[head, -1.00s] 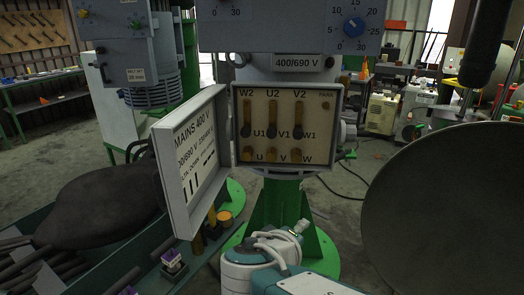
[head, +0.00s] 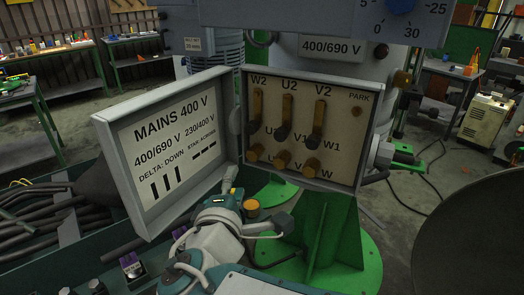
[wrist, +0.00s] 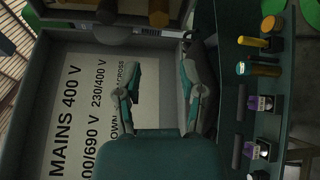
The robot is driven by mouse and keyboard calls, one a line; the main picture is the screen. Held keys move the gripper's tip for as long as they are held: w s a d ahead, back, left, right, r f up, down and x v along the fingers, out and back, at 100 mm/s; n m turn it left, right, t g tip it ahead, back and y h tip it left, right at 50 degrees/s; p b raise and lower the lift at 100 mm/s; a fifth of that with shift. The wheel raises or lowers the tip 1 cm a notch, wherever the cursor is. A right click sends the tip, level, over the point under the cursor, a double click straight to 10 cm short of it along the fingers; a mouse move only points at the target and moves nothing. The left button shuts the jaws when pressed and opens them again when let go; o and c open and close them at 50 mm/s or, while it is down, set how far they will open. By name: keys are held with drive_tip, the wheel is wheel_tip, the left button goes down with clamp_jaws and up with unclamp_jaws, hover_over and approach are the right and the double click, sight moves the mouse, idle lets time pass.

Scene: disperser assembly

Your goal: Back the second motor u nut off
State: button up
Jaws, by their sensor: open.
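The open terminal box (head: 347,186) faces me. Its panel (head: 345,105) has labels W2, U2, V2 on top, U1, V1, W1 in the middle and U, V, W below. Upright brass links with dark lower ends join the upper rows. Round brass nuts sit at U (head: 255,153), V (head: 283,161) and W (head: 311,167). My gripper (head: 254,199) is below the box's lower left, apart from the nuts. In the wrist view my gripper (wrist: 160,80) is open and empty, its fingers before the box door. Brass ends (wrist: 158,12) show at that view's top edge.
The open door (head: 172,145) with the MAINS 400 V label stands left of the panel. A large dark disc (head: 478,235) is at right.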

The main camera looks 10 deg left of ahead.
sight(252, 157)
drive_tip(key=w, duration=0.3)
drive_tip(key=w+d, duration=0.1)
drive_tip(key=w, duration=0.5)
drive_tip(key=shift+w+d+f, duration=0.15)
drive_tip(key=shift+w+f, duration=0.05)
drive_tip(key=shift+w, duration=0.35)
drive_tip(key=shift+w+a+f, duration=0.1)
drive_tip(key=shift+w+a, duration=0.1)
drive_tip(key=shift+a, duration=0.35)
drive_tip(key=shift+d, duration=0.15)
drive_tip(key=shift+c, duration=0.3)
drive_tip(key=shift+d, duration=0.15)
clamp_jaws()
